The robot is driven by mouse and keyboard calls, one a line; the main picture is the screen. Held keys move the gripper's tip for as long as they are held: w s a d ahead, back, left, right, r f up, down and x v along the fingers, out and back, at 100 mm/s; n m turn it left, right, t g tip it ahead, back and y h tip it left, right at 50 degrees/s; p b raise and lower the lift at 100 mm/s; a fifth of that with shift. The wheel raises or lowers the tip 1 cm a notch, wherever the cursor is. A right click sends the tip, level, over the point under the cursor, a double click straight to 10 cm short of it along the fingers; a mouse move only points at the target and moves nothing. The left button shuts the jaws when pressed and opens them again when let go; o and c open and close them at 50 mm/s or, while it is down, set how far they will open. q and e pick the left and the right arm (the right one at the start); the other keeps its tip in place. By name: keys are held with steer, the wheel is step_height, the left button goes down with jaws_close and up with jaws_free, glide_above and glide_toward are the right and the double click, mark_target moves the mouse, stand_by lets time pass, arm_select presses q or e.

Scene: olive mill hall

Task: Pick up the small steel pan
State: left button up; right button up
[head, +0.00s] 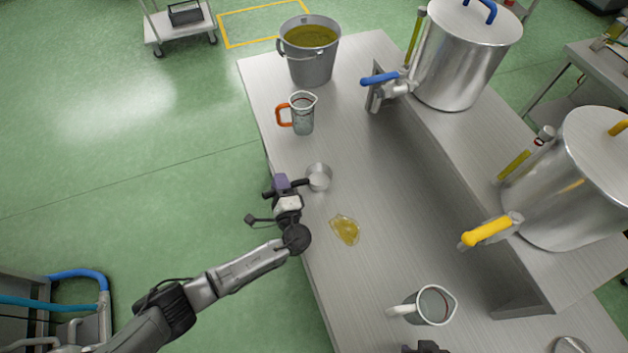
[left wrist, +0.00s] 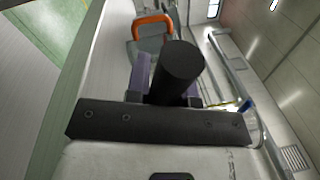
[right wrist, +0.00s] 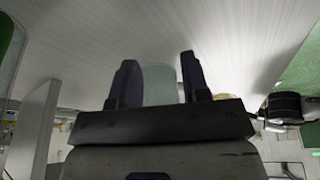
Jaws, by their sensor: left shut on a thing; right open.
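The small steel pan (head: 319,177) is at the left edge of the steel bench (head: 372,180), its open top up and its dark handle toward the left. My left gripper (head: 298,184) is shut on that handle. In the left wrist view the black round handle (left wrist: 180,72) stands between the jaws, and the pan's bowl is hidden. I cannot tell whether the pan touches the bench. My right gripper (right wrist: 161,80) is open, with a pale see-through jug (right wrist: 158,85) showing between or beyond its fingers. In the head view only its top shows at the bottom edge.
A yellow oil puddle (head: 345,230) lies near the pan. An orange-handled jug (head: 302,114) and a bucket of oil (head: 310,52) stand behind it. A white-handled jug (head: 430,306) stands in front. Steel tanks with a blue tap (head: 380,79) and yellow tap (head: 487,232) line the right.

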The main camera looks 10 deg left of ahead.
arm_select(q)
jaws_close()
steer(key=shift+r, duration=0.1)
steer(key=s+d+r, duration=0.1)
steer(key=d+r, duration=1)
steer(key=shift+s+d, duration=0.25)
steer(key=shift+s, duration=0.15)
